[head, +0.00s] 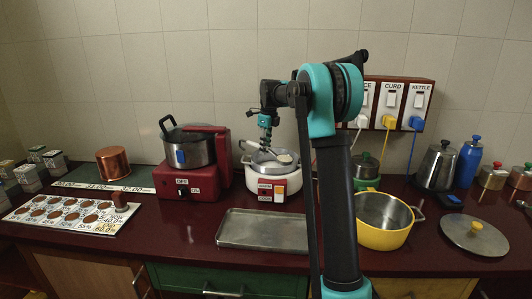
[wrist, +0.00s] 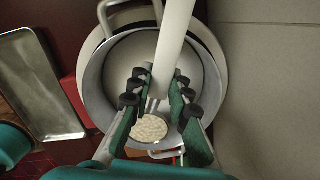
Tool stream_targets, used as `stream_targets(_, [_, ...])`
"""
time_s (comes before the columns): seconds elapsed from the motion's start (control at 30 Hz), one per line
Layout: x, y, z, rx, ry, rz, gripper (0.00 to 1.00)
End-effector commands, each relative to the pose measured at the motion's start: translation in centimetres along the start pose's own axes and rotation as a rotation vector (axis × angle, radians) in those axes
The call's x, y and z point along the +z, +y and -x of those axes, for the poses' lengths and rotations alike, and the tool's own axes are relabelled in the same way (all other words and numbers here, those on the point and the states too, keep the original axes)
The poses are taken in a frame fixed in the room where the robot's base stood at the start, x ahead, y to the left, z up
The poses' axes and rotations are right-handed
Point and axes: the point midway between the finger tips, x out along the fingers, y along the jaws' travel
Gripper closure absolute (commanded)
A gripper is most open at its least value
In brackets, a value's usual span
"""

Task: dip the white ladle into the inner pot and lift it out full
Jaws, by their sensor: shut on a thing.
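The white cooker (head: 263,184) stands on the counter near the middle, and the grey inner pot (wrist: 93,98) sits in it. My gripper (wrist: 159,92) is over the inner pot, shut on the white ladle (wrist: 173,38). The ladle's handle runs between the fingers and narrows downward. Below its low end is a pale, grainy round patch (wrist: 150,129) within the pot's outline, which looks like the ladle's filled bowl. Its exact height in the pot is unclear. In the head view, my gripper (head: 265,143) is small and partly merges with the pot.
A red cooker (head: 189,183) with a steel pot (head: 190,148) stands close on the left. A steel tray (head: 262,231) lies in front. A yellow pot (head: 382,236) and a steel lid (head: 474,235) are to the right. The wall with a switch panel (head: 421,87) is behind.

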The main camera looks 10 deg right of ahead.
Motion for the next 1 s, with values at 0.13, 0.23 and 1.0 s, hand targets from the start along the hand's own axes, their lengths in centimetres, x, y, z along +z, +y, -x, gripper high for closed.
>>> stream_targets(0.13, [0.4,0.0,0.9,-0.001,0.053,0.002,1.0])
stream_targets(0.23, [0.5,0.0,1.5,-0.001,0.062,0.0,1.0])
stream_targets(1.0, [1.4,0.0,4.3,-0.001,0.102,0.0,1.0])
